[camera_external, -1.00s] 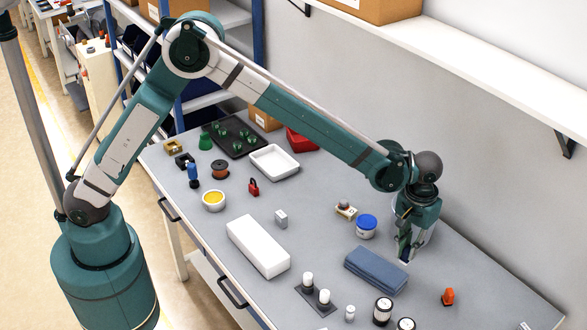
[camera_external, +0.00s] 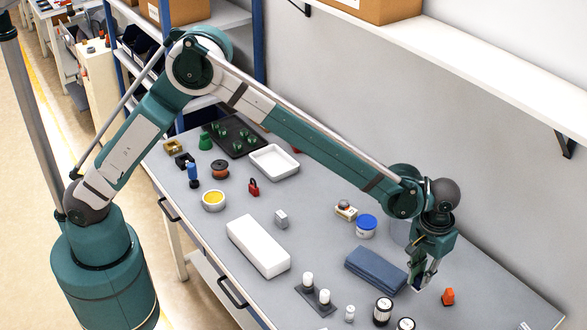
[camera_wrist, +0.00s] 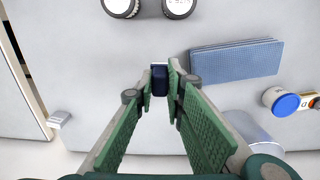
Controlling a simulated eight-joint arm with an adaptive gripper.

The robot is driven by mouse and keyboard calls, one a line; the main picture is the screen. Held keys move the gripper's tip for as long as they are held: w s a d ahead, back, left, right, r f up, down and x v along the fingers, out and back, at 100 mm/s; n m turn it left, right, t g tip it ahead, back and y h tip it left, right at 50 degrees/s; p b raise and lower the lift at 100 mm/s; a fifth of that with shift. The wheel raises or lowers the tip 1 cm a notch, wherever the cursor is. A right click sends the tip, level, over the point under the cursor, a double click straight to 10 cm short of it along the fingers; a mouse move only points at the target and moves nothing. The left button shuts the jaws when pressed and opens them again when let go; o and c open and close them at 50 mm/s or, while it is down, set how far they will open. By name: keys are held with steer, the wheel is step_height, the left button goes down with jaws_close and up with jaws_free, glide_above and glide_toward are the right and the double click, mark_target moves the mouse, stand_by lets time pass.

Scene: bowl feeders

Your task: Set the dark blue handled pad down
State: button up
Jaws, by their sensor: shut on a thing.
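My gripper (camera_wrist: 160,72) is shut on the dark blue handled pad (camera_wrist: 159,82), which shows between the two green fingers in the wrist view. In the external view my gripper (camera_external: 418,284) points down low over the table, right of the folded blue cloth and left of the orange object. The fingers largely hide the pad there. I cannot tell whether the pad touches the table.
The folded blue cloth (camera_external: 376,270) lies close left, with a blue-lidded jar (camera_external: 366,226) behind it. An orange object (camera_external: 448,297) stands to the right. Black-and-white round containers (camera_external: 383,311) stand in front. Bare grey table surrounds the gripper.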

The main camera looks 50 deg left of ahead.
mark_target(412, 284)
steer(key=shift+f, duration=2.95)
steer(key=shift+f, duration=0.1)
steer(key=shift+f, duration=1.75)
steer(key=shift+f, duration=0.2)
steer(key=o, duration=0.9)
steer(key=shift+r, duration=0.2)
step_height(412, 284, up, 12)
